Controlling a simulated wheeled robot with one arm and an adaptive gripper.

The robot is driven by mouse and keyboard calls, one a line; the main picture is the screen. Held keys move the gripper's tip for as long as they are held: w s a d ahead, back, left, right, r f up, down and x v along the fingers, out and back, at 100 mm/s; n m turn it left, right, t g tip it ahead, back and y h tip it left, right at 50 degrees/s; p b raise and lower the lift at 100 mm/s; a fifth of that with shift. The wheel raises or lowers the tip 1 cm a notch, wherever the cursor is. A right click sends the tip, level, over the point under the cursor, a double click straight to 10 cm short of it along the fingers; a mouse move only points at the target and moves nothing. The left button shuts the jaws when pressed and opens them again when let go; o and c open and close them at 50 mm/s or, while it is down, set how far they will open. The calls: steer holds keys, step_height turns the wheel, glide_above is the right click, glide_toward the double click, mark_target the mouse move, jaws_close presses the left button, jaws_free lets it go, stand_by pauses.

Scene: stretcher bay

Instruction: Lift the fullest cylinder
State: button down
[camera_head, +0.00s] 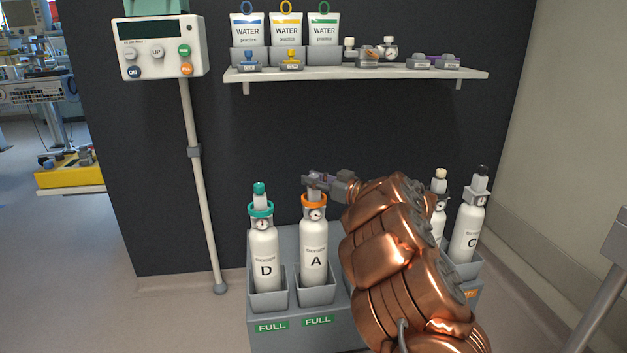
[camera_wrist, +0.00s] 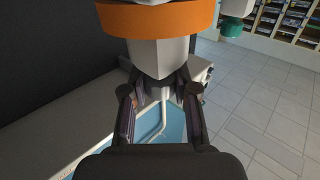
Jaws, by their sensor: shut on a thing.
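Cylinder A (camera_head: 314,262), white with an orange collar (camera_head: 313,200) and a small gauge, stands upright in a grey rack (camera_head: 290,238). Its base is hidden in its holder, so I cannot tell if it is raised. My gripper (camera_head: 318,181) is shut on its top valve; the wrist view shows the fingers (camera_wrist: 160,95) around a pale part beside the orange collar (camera_wrist: 160,20). Cylinder D (camera_head: 264,265), with a teal collar, stands left of A. Cylinder C (camera_head: 466,240) is at the right. Another cylinder (camera_head: 438,220) is mostly behind my arm. Gauge readings are too small to tell.
Green FULL labels (camera_head: 272,326) are under D and A; an orange label (camera_head: 469,294) under C is partly hidden. A shelf (camera_head: 350,74) with water pouches and fittings hangs above. A control box (camera_head: 158,48) on a pole stands left. Floor at left is clear.

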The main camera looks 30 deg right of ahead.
steer(key=shift+r+p, duration=4.75)
steer(key=shift+p, duration=0.1)
